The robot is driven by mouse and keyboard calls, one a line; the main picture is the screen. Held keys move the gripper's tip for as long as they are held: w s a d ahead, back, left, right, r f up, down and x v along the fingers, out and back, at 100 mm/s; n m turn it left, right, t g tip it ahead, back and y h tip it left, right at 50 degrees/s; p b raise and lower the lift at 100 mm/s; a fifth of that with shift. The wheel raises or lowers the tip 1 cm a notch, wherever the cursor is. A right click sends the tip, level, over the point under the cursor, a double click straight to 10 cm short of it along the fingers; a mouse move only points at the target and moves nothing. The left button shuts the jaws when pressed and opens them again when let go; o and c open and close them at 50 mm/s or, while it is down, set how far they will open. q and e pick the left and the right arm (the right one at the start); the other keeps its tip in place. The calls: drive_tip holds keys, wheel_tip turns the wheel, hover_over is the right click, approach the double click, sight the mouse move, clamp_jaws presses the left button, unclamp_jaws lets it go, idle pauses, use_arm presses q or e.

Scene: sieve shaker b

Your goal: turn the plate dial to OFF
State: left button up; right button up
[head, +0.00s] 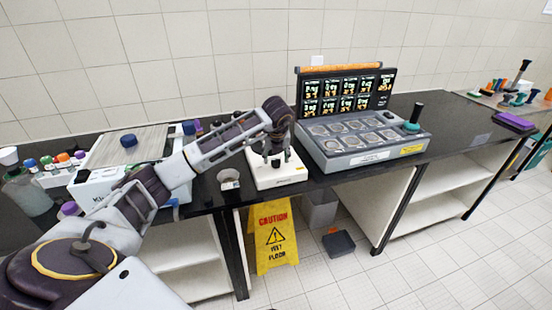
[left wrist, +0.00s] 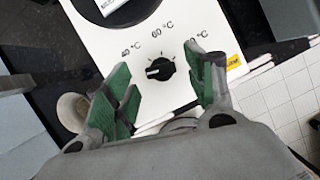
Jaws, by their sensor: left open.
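The plate dial (left wrist: 160,69) is a black knob with a white pointer line on the white hot plate's front panel (left wrist: 185,38). Labels for 40 °C, 60 °C and a partly hidden third temperature are printed around it. The pointer line lies toward the left of the picture; I see no OFF label. My left gripper (left wrist: 165,88) is open, its green-padded fingers on either side of the dial and apart from it. In the head view the left gripper (head: 272,152) is over the white hot plate (head: 280,178), and the dial is hard to make out. My right gripper is not in view.
A grey machine with round wells (head: 365,150) and a dark display stands right of the plate. A small white-rimmed cup (head: 229,180) is at its left. A yellow caution sign (head: 272,238) stands on the floor below the black bench.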

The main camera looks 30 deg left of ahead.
use_arm(q)
drive_tip(key=v, duration=0.9)
drive_tip(key=shift+r, duration=0.35)
